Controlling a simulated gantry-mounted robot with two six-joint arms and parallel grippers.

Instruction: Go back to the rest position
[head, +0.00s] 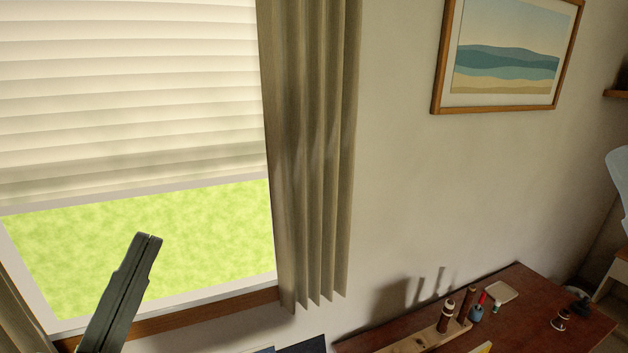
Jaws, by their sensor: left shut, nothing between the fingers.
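My left gripper (148,238) is dark grey and rises from the lower left of the head view, pointing up. Its two fingers lie together with a thin seam between them, and nothing is held. It stands in front of the window's green lower pane (210,235), apart from everything I can see. My right gripper is not in view. The piano cannot be made out in this view.
A beige curtain (310,150) hangs right of the window with its blind (130,90). A framed picture (505,50) is on the wall. A reddish-brown desk top (585,325) at the lower right bears a wooden holder (425,340) and several small items. Dark edges show at bottom centre.

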